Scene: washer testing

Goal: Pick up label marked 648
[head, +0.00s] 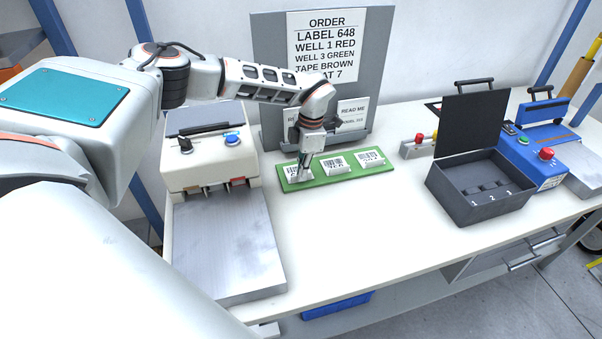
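Three white labels with dark printed codes stand on a green strip (345,171) in the middle of the table. My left gripper (303,174) points down at the left label (293,173) and covers part of it. I cannot tell whether its fingers touch or grip that label. The middle label (335,163) and the right label (370,157) are uncovered. The numbers on the labels are too small to read. An order sheet (327,44) behind reads "LABEL 648". My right gripper is not in view.
A white machine (208,150) with a metal plate (225,243) stands left of the strip. An open black box (482,205) with numbered wells and a blue machine (538,152) stand at the right. A grey board (269,70) rises behind. The table front (370,240) is clear.

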